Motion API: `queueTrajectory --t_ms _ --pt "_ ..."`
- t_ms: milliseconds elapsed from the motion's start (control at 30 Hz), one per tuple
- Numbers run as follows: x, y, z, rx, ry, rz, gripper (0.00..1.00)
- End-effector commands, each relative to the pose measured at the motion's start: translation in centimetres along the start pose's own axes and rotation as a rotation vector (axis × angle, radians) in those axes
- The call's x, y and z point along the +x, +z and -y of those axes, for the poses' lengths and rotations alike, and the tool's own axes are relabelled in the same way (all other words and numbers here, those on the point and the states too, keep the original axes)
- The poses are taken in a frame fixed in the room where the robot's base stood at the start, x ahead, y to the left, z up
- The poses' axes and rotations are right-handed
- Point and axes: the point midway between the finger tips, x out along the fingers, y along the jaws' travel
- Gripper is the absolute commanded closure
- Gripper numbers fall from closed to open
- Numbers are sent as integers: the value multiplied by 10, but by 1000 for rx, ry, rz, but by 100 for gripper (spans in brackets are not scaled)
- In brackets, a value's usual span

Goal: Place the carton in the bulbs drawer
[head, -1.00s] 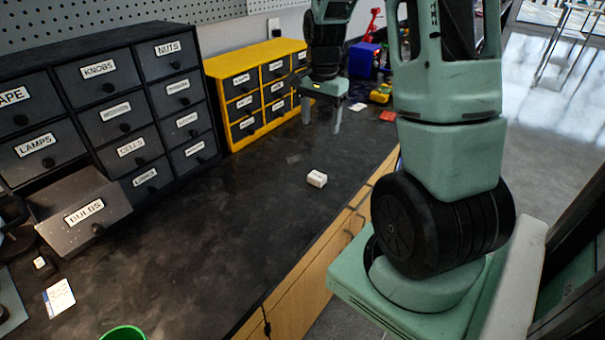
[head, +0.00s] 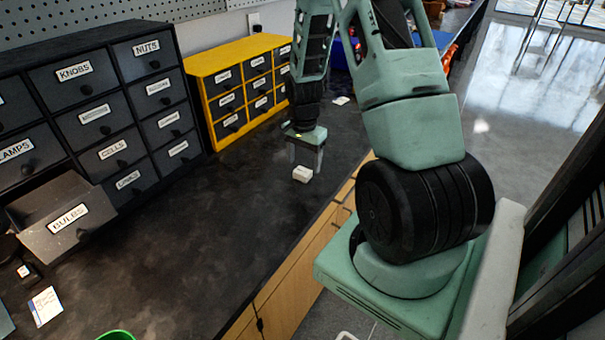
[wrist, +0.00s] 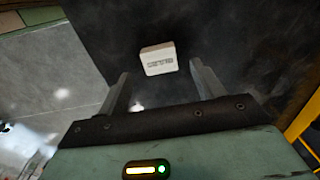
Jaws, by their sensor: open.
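The small white carton (head: 302,174) lies on the black worktop near its front edge. It also shows in the wrist view (wrist: 158,59), with dark print on one side, just beyond the fingertips and roughly between their lines. My gripper (head: 306,160) points down above and close to the carton. Its two fingers (wrist: 163,80) are apart with nothing between them. The bulbs drawer (head: 70,226) is pulled out at the lower left of the dark cabinet; its label reads BULBS. The inside of the drawer is only partly visible.
The dark drawer cabinet (head: 103,120) stands at the left, its other visible drawers shut. A yellow drawer cabinet (head: 208,90) stands behind my gripper. A green-rimmed container (head: 116,336) and a card (head: 45,306) lie at the front left. The worktop between is clear.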

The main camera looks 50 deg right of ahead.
Motion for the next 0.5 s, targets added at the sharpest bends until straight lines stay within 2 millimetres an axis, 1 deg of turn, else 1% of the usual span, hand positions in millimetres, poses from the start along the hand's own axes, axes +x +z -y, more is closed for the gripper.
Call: queueTrajectory --t_ms 100,200,300,500 --pt "18 1 0 1 3 3 33" --pt "28 1 0 0 2 1 33" --pt "33 1 0 1 1 1 33" --pt "34 1 1 1 0 0 33"
